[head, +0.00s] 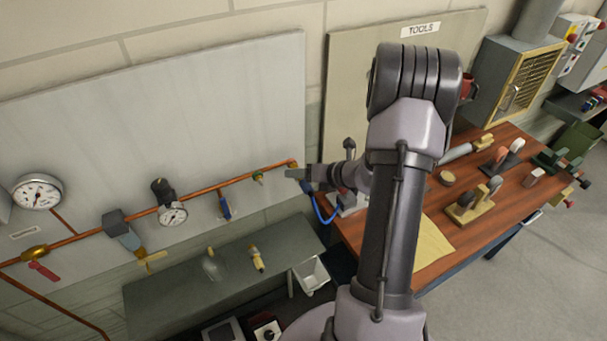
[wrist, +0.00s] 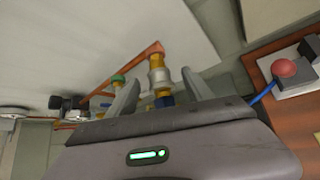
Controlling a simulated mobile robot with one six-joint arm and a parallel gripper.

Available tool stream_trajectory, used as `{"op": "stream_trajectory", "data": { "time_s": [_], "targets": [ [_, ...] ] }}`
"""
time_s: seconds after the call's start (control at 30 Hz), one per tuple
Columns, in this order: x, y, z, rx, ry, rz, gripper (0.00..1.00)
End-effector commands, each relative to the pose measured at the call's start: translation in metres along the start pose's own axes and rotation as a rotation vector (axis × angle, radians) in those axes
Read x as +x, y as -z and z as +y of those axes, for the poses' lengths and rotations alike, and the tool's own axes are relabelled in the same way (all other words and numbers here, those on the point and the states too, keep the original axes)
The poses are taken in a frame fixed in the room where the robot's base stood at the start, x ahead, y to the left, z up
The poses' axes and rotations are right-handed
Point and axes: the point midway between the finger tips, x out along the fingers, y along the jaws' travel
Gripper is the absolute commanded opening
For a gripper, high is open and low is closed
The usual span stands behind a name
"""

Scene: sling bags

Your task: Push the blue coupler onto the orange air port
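My gripper (wrist: 160,82) is open in the wrist view, its two grey fingers apart on either side of a metal fitting. The fitting is the coupler (wrist: 163,101), with a blue band low down and a silver and brass sleeve above. Visible gaps separate it from both fingers. The sleeve lines up with the orange air port (wrist: 156,60) at the end of the copper pipe and appears to meet it; whether it is fully seated I cannot tell. In the head view my gripper (head: 300,174) is at the pipe's right end and hides the coupler.
A blue hose (head: 322,212) hangs below my gripper towards the bench. The wooden bench (head: 432,262) with tools stands to the right, a grey counter (head: 160,295) below.

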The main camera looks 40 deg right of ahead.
Motion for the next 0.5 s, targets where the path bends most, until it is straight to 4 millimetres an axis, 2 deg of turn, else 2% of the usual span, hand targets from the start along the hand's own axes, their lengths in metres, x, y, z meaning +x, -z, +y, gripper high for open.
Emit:
{"op": "stream_trajectory", "data": {
  "time_s": [0.17,0.27,0.37,0.5],
  "targets": [
    [-0.001,0.0,0.0,0.0,0.0,0.0,0.6],
    [-0.009,0.0,0.0,0.0,0.001,-0.001,0.6],
    [-0.032,-0.001,-0.001,0.002,0.003,-0.003,0.6],
    [-0.08,-0.002,-0.001,0.001,0.004,-0.005,0.6]
  ]
}}
